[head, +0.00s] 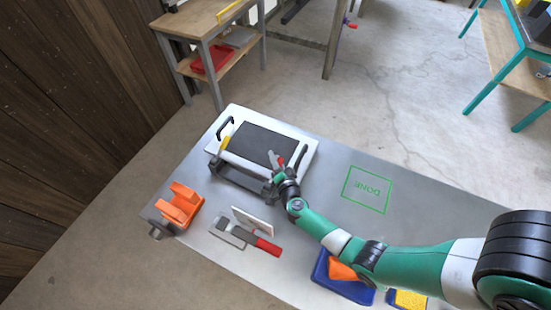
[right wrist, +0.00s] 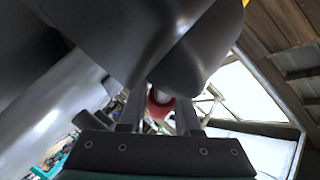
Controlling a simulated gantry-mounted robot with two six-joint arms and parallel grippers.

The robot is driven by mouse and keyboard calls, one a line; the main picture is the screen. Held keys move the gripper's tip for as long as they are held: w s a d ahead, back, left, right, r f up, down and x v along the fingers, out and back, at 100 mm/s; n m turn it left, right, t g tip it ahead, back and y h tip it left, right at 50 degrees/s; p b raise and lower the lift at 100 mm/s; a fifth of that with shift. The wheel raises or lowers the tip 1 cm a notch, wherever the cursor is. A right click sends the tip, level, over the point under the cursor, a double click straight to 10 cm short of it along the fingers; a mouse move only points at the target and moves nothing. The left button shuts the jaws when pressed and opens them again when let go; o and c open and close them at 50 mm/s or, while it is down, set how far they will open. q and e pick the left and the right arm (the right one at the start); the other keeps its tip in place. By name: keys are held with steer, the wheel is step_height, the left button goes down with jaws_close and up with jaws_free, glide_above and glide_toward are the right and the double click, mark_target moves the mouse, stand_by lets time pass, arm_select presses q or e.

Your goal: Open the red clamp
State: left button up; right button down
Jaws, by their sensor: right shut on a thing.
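The red clamp (head: 279,162) is at the near right side of a white-rimmed panel with a dark middle (head: 245,142). The panel rests on a dark frame (head: 235,177) on the grey table. My right gripper (head: 280,170) reaches in from the right and is shut on the red clamp. In the right wrist view a red rounded end (right wrist: 160,104) shows between the fingers, with large dark parts close in front. The arm and fingers hide much of the clamp. A yellow clamp (head: 225,143) is at the panel's left side. My left gripper is not in view.
An orange block-like holder (head: 180,206) stands at the table's left end. A red-handled tool (head: 266,246) lies near the front edge. A blue tray (head: 335,280) is under my right arm. The green "DONE" square (head: 367,190) is clear.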

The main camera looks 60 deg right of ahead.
steer(key=shift+a+r+n+t+h+b, duration=0.2)
steer(key=shift+r+n+t+h+b, duration=0.1)
steer(key=shift+r+n+h+b, duration=0.3)
steer(key=shift+a+r+n+t+h+b, duration=0.3)
steer(key=shift+r+n+t+h+b, duration=0.15)
steer(key=shift+r+b, duration=0.15)
steer(key=shift+a+r+n+t+h+b, duration=0.35)
steer(key=shift+r+n+t+b, duration=0.15)
steer(key=shift+r, duration=0.1)
steer(key=shift+a+r+n, duration=0.15)
steer(key=shift+r+n, duration=0.1)
steer(key=shift+r, duration=0.25)
steer(key=c, duration=0.9)
jaws_free()
steer(key=p+v, duration=0.2)
steer(key=v, duration=0.5)
steer(key=shift+s+a, duration=0.2)
steer(key=shift+s, duration=0.05)
